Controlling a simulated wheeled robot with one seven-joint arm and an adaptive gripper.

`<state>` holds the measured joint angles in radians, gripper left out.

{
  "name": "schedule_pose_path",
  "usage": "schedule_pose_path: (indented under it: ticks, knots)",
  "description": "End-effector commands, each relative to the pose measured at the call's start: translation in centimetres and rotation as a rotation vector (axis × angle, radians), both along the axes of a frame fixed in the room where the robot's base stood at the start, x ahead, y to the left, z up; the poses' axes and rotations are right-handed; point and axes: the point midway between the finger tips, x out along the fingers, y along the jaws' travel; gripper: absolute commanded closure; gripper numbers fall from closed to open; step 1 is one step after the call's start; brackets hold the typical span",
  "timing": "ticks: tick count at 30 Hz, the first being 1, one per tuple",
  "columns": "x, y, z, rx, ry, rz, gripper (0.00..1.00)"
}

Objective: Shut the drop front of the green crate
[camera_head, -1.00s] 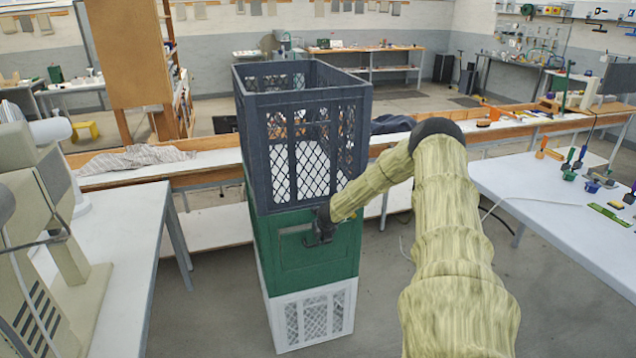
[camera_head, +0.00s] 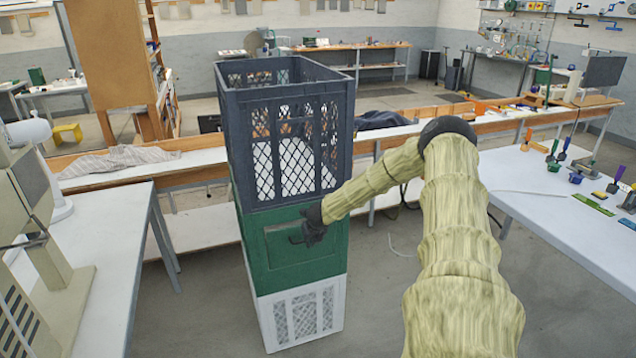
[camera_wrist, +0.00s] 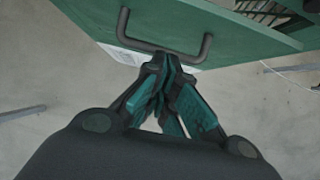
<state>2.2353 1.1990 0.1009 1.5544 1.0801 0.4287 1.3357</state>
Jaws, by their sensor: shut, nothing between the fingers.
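The green crate (camera_head: 259,258) is the middle one of a stack of three. Its drop front (camera_head: 300,250) faces me and looks upright and about flush with the crate; a small gap cannot be ruled out. My gripper (camera_head: 303,237) is at the upper right part of this front. In the wrist view a green panel (camera_wrist: 235,35) with a dark bar handle (camera_wrist: 160,47) lies just ahead of my gripper (camera_wrist: 167,66). The fingers are together and empty, close to the handle bar; whether they touch it is unclear. My gripper hides part of the front.
A dark lattice crate (camera_head: 290,160) sits on top of the green one and a white crate (camera_head: 300,318) below. A white table (camera_head: 100,235) stands close on the left, another (camera_head: 540,230) on the right. The floor around the stack is clear.

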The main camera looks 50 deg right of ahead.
Motion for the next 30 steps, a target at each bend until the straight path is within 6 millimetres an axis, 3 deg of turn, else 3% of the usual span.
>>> schedule_pose_path:
  ticks: [8,30]
  knots:
    - [0.7,0.8,2.4,-0.005,-0.003,0.008,1.0]
    - [-0.4,1.1,7.5,-0.005,-0.003,0.004,1.0]
